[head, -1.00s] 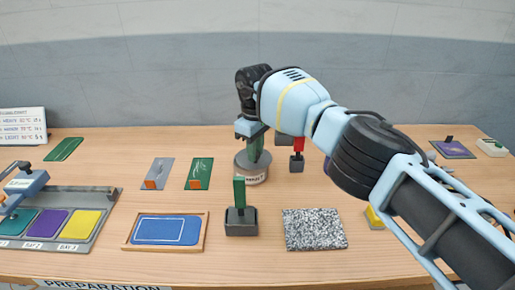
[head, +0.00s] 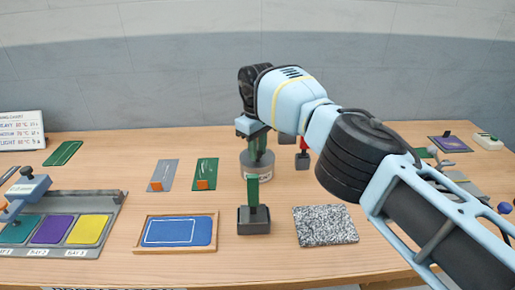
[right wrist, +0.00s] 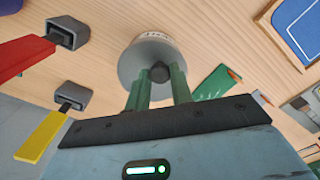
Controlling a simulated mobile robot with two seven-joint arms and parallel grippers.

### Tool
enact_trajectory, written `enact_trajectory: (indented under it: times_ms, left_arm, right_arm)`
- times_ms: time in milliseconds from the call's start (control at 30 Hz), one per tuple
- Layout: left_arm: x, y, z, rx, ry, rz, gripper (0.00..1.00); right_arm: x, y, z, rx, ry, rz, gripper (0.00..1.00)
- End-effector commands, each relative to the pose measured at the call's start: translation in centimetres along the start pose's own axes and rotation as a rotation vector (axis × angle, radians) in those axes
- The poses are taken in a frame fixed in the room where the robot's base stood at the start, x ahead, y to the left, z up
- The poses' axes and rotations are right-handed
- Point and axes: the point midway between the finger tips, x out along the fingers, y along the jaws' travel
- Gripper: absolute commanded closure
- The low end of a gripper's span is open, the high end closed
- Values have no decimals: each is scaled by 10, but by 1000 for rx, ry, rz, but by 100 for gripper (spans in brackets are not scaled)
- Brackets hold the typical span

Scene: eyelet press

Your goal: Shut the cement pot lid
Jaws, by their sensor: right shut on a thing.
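The cement pot (head: 257,170) is a round grey pot with a white label, standing mid-table in the head view. My right gripper (head: 258,146) points down over it. In the right wrist view, its green fingers (right wrist: 160,88) are shut on the dark knob (right wrist: 159,72) of the grey lid (right wrist: 135,62). The lid is over the pot, and part of the pot's pale label shows beyond it. I cannot tell whether the lid sits fully down on the rim. My left gripper is not in view.
A green-handled tool in a dark stand (head: 253,222) is in front of the pot. A blue framed panel (head: 178,232) and a speckled slab (head: 325,225) lie near the front. A red-handled tool (head: 303,152) stands behind right. A tray with coloured pads (head: 100,203) is at left.

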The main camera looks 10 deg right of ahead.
Motion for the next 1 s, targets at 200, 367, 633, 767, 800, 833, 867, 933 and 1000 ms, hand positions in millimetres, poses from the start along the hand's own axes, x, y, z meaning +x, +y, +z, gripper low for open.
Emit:
enact_trajectory:
  times_ms: [200,367,633,767,800,833,867,933,1000]
  left_arm:
    - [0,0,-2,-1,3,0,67]
    - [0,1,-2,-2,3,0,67]
    - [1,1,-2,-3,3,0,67]
    - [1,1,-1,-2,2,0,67]
    - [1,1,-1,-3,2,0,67]
    - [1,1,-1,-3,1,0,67]
    - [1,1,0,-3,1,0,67]
    - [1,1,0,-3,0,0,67]
    - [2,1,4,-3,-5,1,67]
  right_arm:
    - [-3,-1,-2,-1,9,2,100]
    - [-3,-1,-2,-1,8,1,63]
    - [-1,0,-1,0,3,0,55]
    - [-4,0,-1,0,3,0,55]
    - [-7,0,-1,0,3,1,55]
    - [-10,0,-1,-1,4,1,55]
    - [-14,0,-1,-1,4,2,55]
    - [-25,0,-1,-1,5,3,55]
    - [-36,0,-2,-1,6,3,55]
